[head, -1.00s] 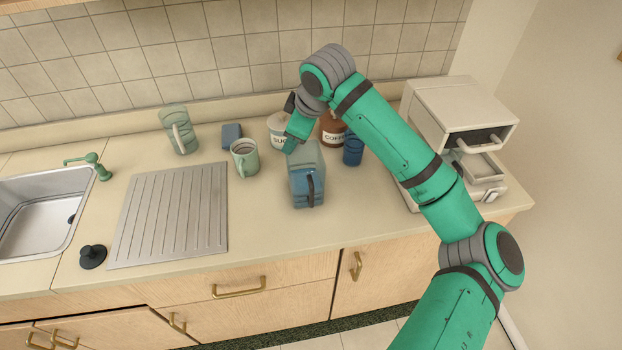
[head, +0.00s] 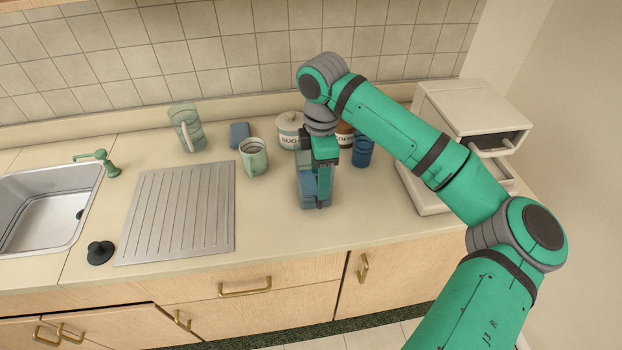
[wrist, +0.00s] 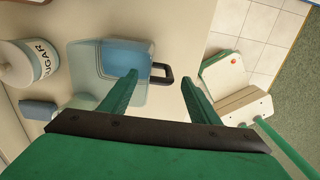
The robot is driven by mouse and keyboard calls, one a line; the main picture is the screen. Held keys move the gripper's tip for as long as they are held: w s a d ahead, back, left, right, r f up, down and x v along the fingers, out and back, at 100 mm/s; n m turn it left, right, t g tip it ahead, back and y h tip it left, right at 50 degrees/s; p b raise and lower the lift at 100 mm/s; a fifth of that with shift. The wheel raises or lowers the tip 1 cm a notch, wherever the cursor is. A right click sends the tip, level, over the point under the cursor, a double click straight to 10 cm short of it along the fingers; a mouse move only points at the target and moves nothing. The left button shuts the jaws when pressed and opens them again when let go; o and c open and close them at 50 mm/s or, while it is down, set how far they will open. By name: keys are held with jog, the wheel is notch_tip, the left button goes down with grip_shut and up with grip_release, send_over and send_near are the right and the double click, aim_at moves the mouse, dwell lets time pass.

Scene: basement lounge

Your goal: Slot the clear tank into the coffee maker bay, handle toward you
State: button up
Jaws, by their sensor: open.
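The clear tank (head: 305,188) stands upright on the counter, with bluish contents and a dark handle on its near side. In the wrist view the tank (wrist: 110,70) lies to the left and its handle (wrist: 162,73) shows near the gap between the fingertips. My gripper (head: 323,195) is open and points down at the tank's front right, partly hiding it. In the wrist view my gripper (wrist: 160,83) has its fingers apart; contact with the handle cannot be told. The cream coffee maker (head: 468,105) stands at the right, its lower front partly hidden by my arm.
A blue cup (head: 363,151) stands close right of the tank. The sugar jar (head: 289,130) and coffee jar (head: 345,134) stand behind. A mug (head: 254,157), blue block (head: 240,134) and green pitcher (head: 186,128) are left. Counter between tank and coffee maker (head: 385,205) is clear.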

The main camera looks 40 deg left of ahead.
jog(key=shift+s+d+f, duration=0.1)
jog(key=shift+f, duration=4.05)
grip_shut()
